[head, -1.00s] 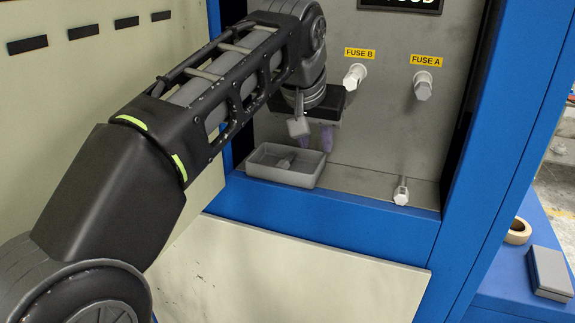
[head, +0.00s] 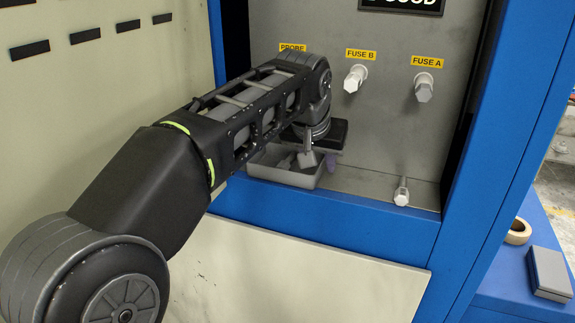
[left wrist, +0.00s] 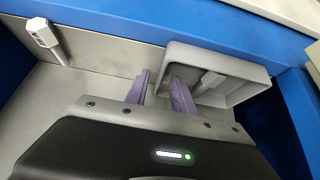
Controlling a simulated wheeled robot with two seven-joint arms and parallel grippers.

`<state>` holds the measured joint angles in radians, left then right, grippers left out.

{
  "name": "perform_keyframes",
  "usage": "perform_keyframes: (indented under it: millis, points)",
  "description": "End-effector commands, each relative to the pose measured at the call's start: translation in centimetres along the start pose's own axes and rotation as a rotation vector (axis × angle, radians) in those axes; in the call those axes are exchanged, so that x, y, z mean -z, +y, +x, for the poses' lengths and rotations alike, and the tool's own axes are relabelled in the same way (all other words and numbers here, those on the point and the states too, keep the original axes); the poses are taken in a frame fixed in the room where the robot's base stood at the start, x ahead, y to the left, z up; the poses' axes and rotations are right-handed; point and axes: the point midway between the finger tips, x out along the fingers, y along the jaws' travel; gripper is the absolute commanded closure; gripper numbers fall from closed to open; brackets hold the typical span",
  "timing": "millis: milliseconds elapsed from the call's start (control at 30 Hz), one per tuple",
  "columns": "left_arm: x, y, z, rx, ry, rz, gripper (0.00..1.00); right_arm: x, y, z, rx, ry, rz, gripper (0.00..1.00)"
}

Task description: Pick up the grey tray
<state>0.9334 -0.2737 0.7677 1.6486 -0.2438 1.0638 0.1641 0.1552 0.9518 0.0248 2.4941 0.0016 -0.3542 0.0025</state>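The grey tray (head: 290,179) sits on the floor of the cabinet recess, at its left side. A small grey piece (left wrist: 212,80) lies inside it. My left gripper (head: 329,158) is lowered at the tray's right end, and the arm hides part of the tray. In the left wrist view the purple fingers (left wrist: 160,78) are apart. One finger overlaps the tray (left wrist: 242,92) near its end wall and the other is outside it. I cannot tell whether either finger touches the wall. My right gripper is not in view.
Fuse B (head: 355,77) and fuse A (head: 424,86) stick out of the back panel. A white-ended connector (head: 401,192) stands on the recess floor at right. The blue frame (head: 330,216) edges the recess. A tape roll (head: 518,231) and a grey box (head: 549,272) lie outside, at right.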

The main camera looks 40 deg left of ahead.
Motion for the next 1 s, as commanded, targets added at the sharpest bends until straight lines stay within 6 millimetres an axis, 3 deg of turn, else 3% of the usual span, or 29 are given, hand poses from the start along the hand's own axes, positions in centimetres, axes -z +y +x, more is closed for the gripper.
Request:
perform_keyframes:
  millis: [633,1000]
  points:
    - [-0.01,0.03,0.25,0.000,0.000,0.001,0.71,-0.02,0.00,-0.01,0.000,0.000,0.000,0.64]
    - [-0.01,0.03,0.25,0.000,0.000,0.001,1.00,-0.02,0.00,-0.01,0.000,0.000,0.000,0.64]
